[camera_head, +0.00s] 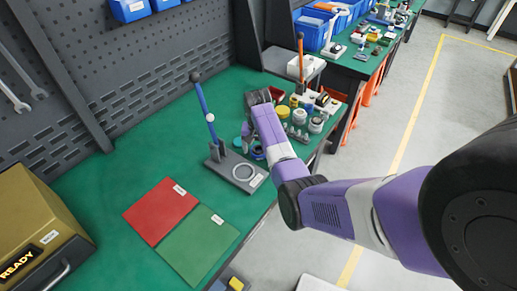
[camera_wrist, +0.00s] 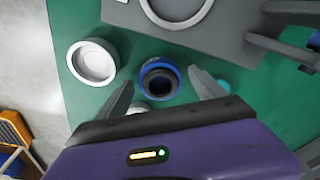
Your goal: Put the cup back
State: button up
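A round blue cup-like part (camera_wrist: 146,68) with a dark hollow middle stands on the green bench in the wrist view. I cannot tell for certain that it is the task's cup. My gripper (camera_wrist: 160,78) is open, with its fingertips on either side of this part and apart from it. A white round dish-like part (camera_wrist: 93,62) lies left of the left finger. In the head view my arm and gripper hide most of the area around the blue part (camera_head: 257,152).
A grey press stand (camera_head: 236,170) with a pale ring and blue lever stands close by; its base (camera_wrist: 125,12) shows in the wrist view. Small parts (camera_head: 300,115) crowd the bench to the right. Red (camera_head: 160,210) and green (camera_head: 199,246) mats lie in front.

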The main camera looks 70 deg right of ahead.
notch_tip(320, 180, up, 12)
jog(key=a, duration=0.1)
jog(key=shift+s+a+b, duration=0.2)
jog(key=shift+b, duration=0.1)
dwell(0.3)
jog(key=shift+r, duration=0.1)
dwell(0.4)
